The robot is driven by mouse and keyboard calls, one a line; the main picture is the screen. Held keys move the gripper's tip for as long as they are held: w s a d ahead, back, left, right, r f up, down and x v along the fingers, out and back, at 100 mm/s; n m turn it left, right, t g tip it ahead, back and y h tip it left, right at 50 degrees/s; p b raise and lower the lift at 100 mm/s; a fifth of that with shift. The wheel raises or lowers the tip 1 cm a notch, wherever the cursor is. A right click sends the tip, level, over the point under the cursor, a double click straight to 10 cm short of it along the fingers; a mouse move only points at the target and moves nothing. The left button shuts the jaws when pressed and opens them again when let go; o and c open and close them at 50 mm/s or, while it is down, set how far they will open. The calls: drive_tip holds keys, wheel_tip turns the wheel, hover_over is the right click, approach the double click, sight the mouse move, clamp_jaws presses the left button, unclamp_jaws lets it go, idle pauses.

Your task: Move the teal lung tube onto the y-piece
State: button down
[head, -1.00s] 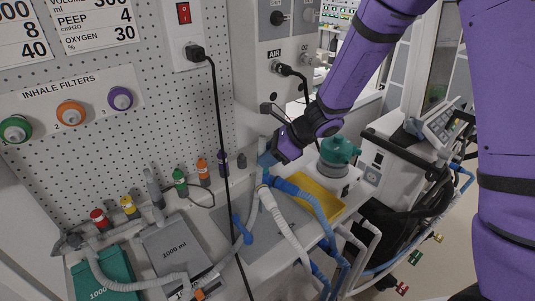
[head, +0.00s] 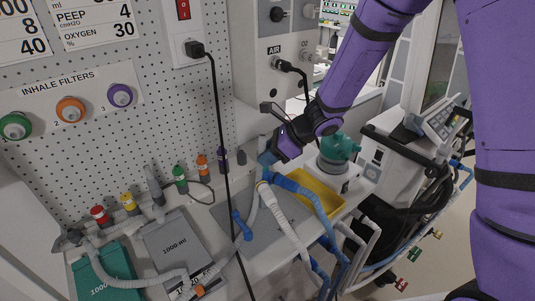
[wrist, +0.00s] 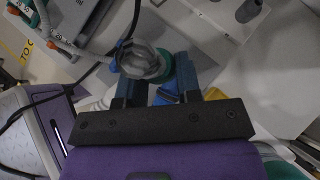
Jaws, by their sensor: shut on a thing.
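My gripper (head: 266,160) is over the back of the bench, beside the pegboard. Its blue fingers are shut on a grey rounded tube end with a teal ring, which I take as the teal lung tube (wrist: 146,62). The teal lung bag (head: 104,272) lies at the front left of the bench. A grey corrugated tube (head: 252,214) rises toward the gripper; its far end is hidden. The y-piece (head: 266,181) seems to be where the white and blue hoses meet, just below the fingers. I cannot tell whether the held end touches it.
A grey lung bag (head: 168,240) lies beside the teal one. Coloured caps (head: 180,176) stand along the pegboard. A black cable (head: 222,130) hangs in front of the bench. A yellow tray (head: 326,197) and a teal-topped humidifier (head: 338,148) are to the right.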

drive_tip(key=c, duration=0.7)
unclamp_jaws()
drive_tip(key=s+d+r+n+h, duration=0.1)
drive_tip(key=s+d+r+n, duration=0.5)
drive_tip(key=r, duration=0.3)
drive_tip(key=s+d+r+n+h, duration=0.2)
drive_tip(key=s+d+r+n, duration=0.3)
drive_tip(key=d+r, duration=0.4)
drive_tip(key=s+d+r+n+t+h, duration=0.1)
drive_tip(key=s+d+r+n+h, duration=0.1)
drive_tip(key=s, duration=0.3)
drive_tip(key=s+d+r+n+t+h, duration=0.1)
drive_tip(key=s+d+r+n+h, duration=0.1)
drive_tip(key=s+d+n, duration=0.2)
drive_tip(key=s+d+r+n+t+h, duration=0.1)
drive_tip(key=s+d+r+n+h, duration=0.1)
drive_tip(key=s, duration=0.4)
drive_tip(key=shift+s+d+r+n, duration=0.1)
drive_tip(key=shift+d+r+n, duration=0.2)
drive_tip(key=shift+d, duration=0.35)
drive_tip(key=shift+d+r+n, duration=0.3)
drive_tip(key=shift+d, duration=0.3)
